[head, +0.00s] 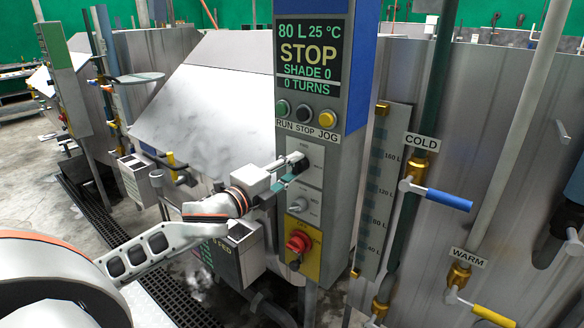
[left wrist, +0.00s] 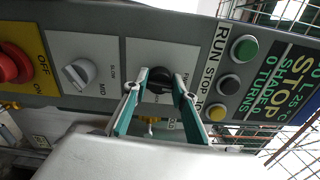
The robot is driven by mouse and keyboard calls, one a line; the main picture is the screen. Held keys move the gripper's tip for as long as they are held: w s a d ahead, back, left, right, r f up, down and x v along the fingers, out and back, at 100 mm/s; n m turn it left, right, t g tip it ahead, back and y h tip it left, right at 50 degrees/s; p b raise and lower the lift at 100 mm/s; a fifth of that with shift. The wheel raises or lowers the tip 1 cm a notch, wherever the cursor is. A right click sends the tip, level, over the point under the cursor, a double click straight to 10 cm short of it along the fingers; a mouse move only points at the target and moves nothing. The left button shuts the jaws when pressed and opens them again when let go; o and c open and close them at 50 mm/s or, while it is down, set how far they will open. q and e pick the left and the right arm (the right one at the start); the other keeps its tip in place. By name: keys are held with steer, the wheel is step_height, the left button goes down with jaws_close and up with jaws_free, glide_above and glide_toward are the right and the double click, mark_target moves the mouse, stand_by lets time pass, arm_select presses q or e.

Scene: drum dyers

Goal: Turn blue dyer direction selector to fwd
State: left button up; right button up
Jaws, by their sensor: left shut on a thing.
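The blue dyer's control panel (head: 349,50) stands upright in the middle of the head view. Its display (head: 308,55) reads 80 L, 25 °C, STOP, SHADE 0, 0 TURNS. The direction selector (left wrist: 160,77) is a black knob on a pale plate, seen best in the left wrist view. My left gripper (head: 296,169) is at this plate, and its two fingers (left wrist: 162,85) are shut on the knob, one on each side. The fingers partly hide the plate's lettering, so I cannot tell the knob's exact setting. My right gripper is not in view.
Green, black and yellow buttons (head: 304,112) sit above the selector. A grey speed knob (head: 298,205) and a red switch (head: 299,241) on yellow sit below. Blue COLD (head: 449,199) and yellow WARM (head: 493,316) valve handles stick out at the right.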

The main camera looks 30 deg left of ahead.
arm_select(q)
steer(key=shift+n, duration=0.7)
steer(key=o, duration=1.1)
steer(key=shift+w, duration=0.1)
steer(key=s, duration=0.7)
steer(key=shift+s+a, duration=0.25)
steer(key=shift+s, duration=0.05)
